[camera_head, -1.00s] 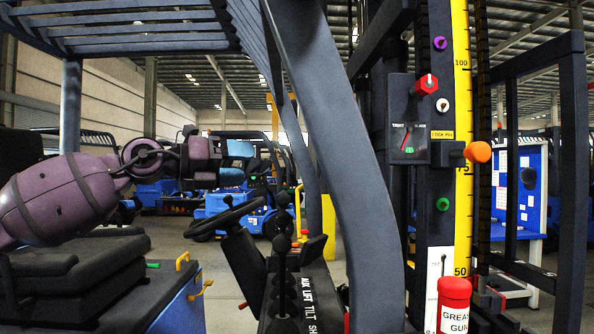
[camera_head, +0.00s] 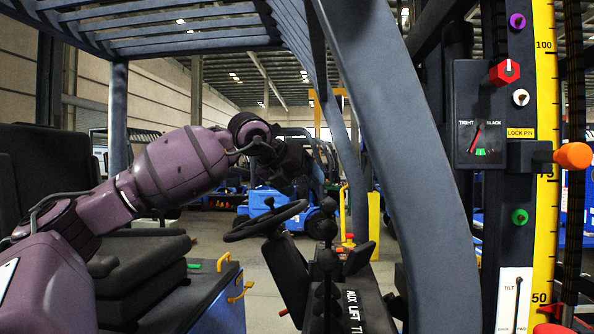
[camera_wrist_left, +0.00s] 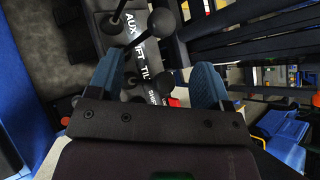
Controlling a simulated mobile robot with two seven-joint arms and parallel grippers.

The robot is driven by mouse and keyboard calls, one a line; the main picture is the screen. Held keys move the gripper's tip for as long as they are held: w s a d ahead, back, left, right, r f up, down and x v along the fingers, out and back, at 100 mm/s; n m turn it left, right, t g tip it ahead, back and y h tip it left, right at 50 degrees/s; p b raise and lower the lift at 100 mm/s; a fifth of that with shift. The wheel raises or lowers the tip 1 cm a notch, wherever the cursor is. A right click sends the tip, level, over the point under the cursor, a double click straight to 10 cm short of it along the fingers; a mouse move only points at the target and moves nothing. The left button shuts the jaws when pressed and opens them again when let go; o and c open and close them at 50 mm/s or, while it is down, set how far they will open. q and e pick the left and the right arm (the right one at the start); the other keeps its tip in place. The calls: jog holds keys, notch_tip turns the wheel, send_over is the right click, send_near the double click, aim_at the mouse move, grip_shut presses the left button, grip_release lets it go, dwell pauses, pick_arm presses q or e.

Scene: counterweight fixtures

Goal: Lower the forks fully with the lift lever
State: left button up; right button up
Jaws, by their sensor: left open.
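The lever console (camera_head: 362,312) is labelled AUX, LIFT and TILT, with black ball-topped levers (camera_head: 327,261) standing above it. In the left wrist view the console labels (camera_wrist_left: 148,50) and several black lever knobs (camera_wrist_left: 161,22) show ahead of and between the fingers. I cannot tell for sure which knob is the lift lever's. My left gripper (camera_head: 296,170) is above and behind the steering wheel, left of the lever tops. In the wrist view its two blue fingers (camera_wrist_left: 155,82) are spread wide, with nothing gripped. The forks are not in view. My right gripper is not in view.
A steering wheel (camera_head: 265,221) and a seat (camera_head: 135,262) are near my left arm. A thick grey pillar (camera_head: 400,160) stands right of the levers. The mast has a yellow height scale (camera_head: 543,120), an orange lock-pin knob (camera_head: 573,156) and a tight/slack gauge (camera_head: 480,137).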

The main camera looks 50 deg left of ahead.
aim_at(325, 201)
pick_arm(q)
jog(key=p+x, duration=0.2)
jog(key=x, duration=0.1)
jog(key=shift+w+d, duration=0.15)
jog(key=shift+w, duration=0.15)
jog(key=x, duration=0.5)
jog(key=shift+s+f+p, duration=0.1)
jog(key=shift+s+p, duration=0.05)
jog(key=shift+p, duration=0.25)
jog(key=shift+w+f, duration=0.25)
jog(key=shift+w, duration=0.2)
jog(key=c, duration=0.7)
jog(key=shift+c, duration=0.5)
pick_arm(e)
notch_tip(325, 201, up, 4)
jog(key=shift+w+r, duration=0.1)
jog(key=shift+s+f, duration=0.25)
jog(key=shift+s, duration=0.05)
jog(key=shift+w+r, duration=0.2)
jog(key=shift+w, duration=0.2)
